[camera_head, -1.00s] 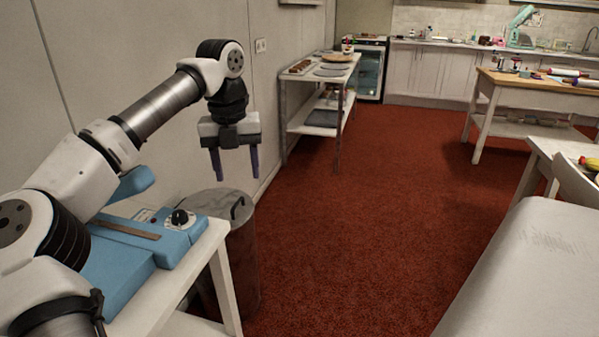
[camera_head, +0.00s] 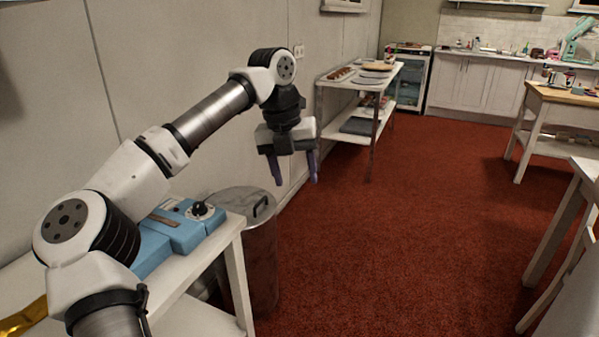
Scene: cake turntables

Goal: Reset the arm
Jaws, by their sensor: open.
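My gripper (camera_head: 296,176) hangs at the end of my raised arm, fingers pointing down. It is open, with a gap between its two purple fingers, and nothing is between them. It is in the air, seen against the wall and the red floor, above and to the right of a metal bin. My arm reaches from the lower left up to an elbow-like bend near the wall.
A white table (camera_head: 232,222) at lower left bears a blue device (camera_head: 183,232). A lidded metal bin (camera_head: 262,260) stands beside it. A shelf cart (camera_head: 374,100) with trays stands along the wall. A wooden-topped table (camera_head: 565,94) is at right. Red floor (camera_head: 410,220) is open between.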

